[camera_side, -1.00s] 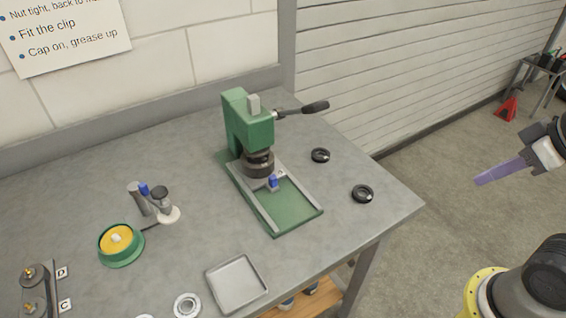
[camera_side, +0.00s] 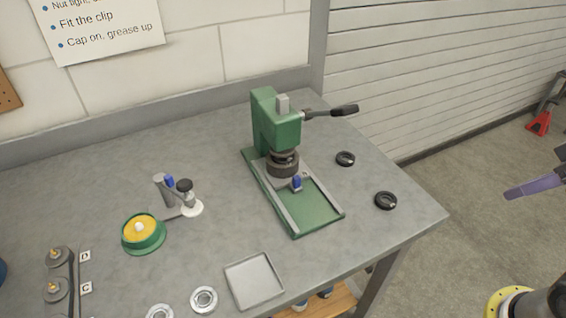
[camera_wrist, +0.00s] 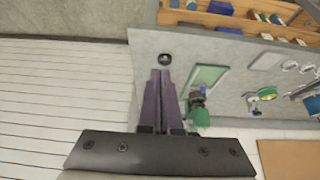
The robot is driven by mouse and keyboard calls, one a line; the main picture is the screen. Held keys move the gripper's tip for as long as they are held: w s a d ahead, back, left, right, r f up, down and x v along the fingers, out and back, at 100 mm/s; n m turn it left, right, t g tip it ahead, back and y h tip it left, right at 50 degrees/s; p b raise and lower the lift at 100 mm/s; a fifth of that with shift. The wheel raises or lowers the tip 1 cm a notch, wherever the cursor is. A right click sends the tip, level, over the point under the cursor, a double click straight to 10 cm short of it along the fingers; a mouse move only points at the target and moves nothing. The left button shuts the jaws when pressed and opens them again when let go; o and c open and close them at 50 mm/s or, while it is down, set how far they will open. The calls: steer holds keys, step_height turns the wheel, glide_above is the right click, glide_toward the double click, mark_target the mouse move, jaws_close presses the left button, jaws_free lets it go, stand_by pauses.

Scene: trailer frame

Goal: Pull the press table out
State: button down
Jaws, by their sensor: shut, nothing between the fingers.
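The green press (camera_side: 275,125) stands on the bench with a dark lever (camera_side: 335,111) pointing right. Its press table, with a blue knob (camera_side: 297,183), sits at the back of the two grey rails, under the dark ram (camera_side: 283,163). The ram hides part of the table. The green base (camera_side: 315,208) in front is bare. My gripper (camera_side: 508,193) has purple fingers, shut and empty, off the bench to the right of the press. In the wrist view my gripper (camera_wrist: 160,73) points toward a black ring, and the press (camera_wrist: 199,117) is to its right, with the blue knob (camera_wrist: 203,91) showing.
Two black rings (camera_side: 345,158) (camera_side: 386,200) lie right of the press. A grey tray (camera_side: 255,281), a metal ring (camera_side: 204,299), a green-and-yellow dish (camera_side: 144,233) and a small stand (camera_side: 168,190) are to the left. A shelf (camera_wrist: 235,22) is below the bench.

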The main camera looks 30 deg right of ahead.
steer(key=c, duration=1.4)
jaws_free()
steer(key=o, duration=0.6)
steer(key=r, duration=1.1)
steer(key=shift+w+r, duration=0.25)
steer(key=shift+r, duration=0.15)
steer(key=shift+o, duration=0.2)
steer(key=w+a+r, duration=0.3)
steer(key=w+a, duration=0.1)
steer(key=w, duration=0.7)
steer(key=g, duration=0.1)
glide_above(297, 178)
steer(key=s, duration=0.6)
step_height(297, 178, down, 20)
steer(key=f, duration=0.1)
steer(key=x, duration=1.3)
steer(key=shift+w+f, duration=0.1)
steer(key=shift+w, duration=0.2)
